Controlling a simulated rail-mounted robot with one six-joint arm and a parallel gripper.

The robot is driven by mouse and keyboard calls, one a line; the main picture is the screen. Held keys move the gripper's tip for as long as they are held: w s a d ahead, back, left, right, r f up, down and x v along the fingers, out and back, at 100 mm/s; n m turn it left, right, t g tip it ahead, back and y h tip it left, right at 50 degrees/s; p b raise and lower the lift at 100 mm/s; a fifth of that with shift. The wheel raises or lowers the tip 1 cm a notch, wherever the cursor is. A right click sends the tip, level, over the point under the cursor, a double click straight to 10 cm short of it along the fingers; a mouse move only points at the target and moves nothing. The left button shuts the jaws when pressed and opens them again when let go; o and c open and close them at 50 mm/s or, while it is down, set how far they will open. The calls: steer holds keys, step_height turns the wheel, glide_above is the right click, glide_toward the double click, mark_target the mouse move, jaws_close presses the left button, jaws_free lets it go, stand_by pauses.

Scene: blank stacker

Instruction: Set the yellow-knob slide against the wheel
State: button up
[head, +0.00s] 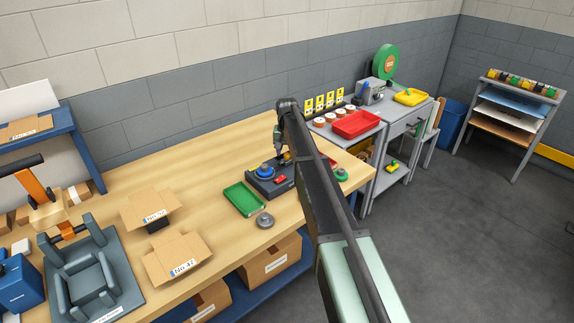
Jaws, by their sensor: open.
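A dark grey machine (261,187) sits on the wooden bench, with a round blue part (264,170) on its top left that may be the wheel. A small red part (281,180) is at its front. A small yellow-orange spot (287,155), possibly the slide's knob, shows at the back right of the machine, right by my gripper (281,155). My gripper is open and points down over the back of the machine. Its fingers are too small to make out, and I cannot tell whether they touch the knob. My arm hides the machine's right side.
A green tray (243,199) and a grey disc (265,220) lie left and in front of the machine. Open cardboard boxes (178,257) and a grey fixture (92,275) stand further left. A red tray (357,124) is on the side table behind. The back left bench is clear.

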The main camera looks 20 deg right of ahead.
mark_target(280, 163)
steer(key=shift+f, duration=0.35)
steer(key=shift+c, duration=0.5)
jaws_close()
steer(key=shift+s+a, duration=0.35)
steer(key=shift+a, duration=0.4)
steer(key=shift+s+a, duration=0.35)
steer(key=shift+a, duration=0.4)
steer(key=shift+o, duration=0.5)
jaws_free()
steer(key=shift+a, duration=0.2)
steer(key=shift+d+r, duration=0.1)
step_height(280, 163, up, 11)
steer(key=p, duration=1.1)
